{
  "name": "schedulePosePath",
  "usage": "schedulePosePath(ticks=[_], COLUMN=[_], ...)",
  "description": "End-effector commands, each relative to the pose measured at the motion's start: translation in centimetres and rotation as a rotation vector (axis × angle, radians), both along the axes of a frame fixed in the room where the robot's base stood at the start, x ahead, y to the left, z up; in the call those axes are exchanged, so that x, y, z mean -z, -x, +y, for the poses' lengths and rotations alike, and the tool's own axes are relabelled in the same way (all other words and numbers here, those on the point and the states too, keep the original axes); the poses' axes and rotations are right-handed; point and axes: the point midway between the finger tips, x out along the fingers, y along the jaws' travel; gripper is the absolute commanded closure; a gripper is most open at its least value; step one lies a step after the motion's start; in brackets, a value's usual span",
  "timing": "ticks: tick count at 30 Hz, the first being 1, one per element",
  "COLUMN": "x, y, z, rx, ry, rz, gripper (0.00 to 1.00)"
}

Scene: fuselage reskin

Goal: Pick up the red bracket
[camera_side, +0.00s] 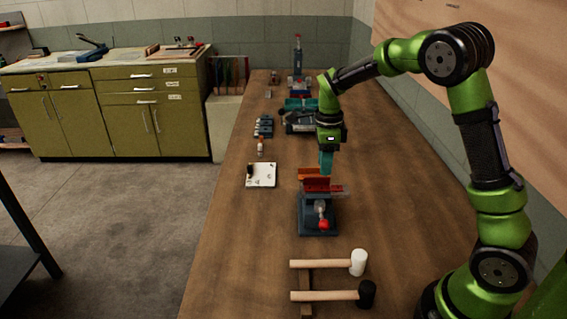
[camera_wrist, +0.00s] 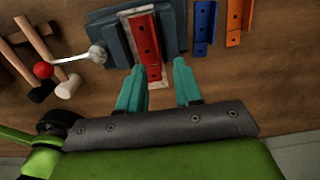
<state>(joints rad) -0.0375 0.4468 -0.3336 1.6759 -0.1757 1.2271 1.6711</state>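The red bracket (camera_wrist: 147,38) is a long strip with dark holes. In the wrist view it lies across the grey-blue vise (camera_wrist: 114,42), and its near end reaches toward the space between my fingertips. In the side view the red bracket (camera_side: 316,184) sits at the top of the vise (camera_side: 316,218). My gripper (camera_wrist: 159,74) has two teal fingers, spread apart and empty, with the left one nearer the bracket. In the side view my gripper (camera_side: 326,173) is low, just behind and above the bracket. I cannot tell whether a finger touches it.
A blue bracket (camera_wrist: 204,22) and an orange bracket (camera_wrist: 238,22) lie to the right in the wrist view. The vise handle has a red ball (camera_wrist: 43,70). Two mallets (camera_side: 328,264) lie in front. A white board (camera_side: 261,176) lies left; the left tabletop is otherwise mostly clear.

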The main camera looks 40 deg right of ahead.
Motion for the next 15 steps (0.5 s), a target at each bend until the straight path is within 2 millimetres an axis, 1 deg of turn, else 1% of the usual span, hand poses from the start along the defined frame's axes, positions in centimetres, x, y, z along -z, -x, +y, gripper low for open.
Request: schedulePosePath(ticks=[1, 3, 6, 9, 15], x=[0.9, 2.0, 3.1, 3.6, 3.6], y=[0.2, 0.3, 0.3, 0.2, 0.2], z=[0.0, 0.0, 0.0, 0.0, 0.0], rx=[0.001, 0.000, 0.000, 0.000, -0.001], ry=[-0.002, -0.001, -0.001, 0.000, 0.000], rz=[0.005, 0.005, 0.002, 0.001, 0.000], gripper=[0.66, 0.66, 0.66, 0.66, 0.66])
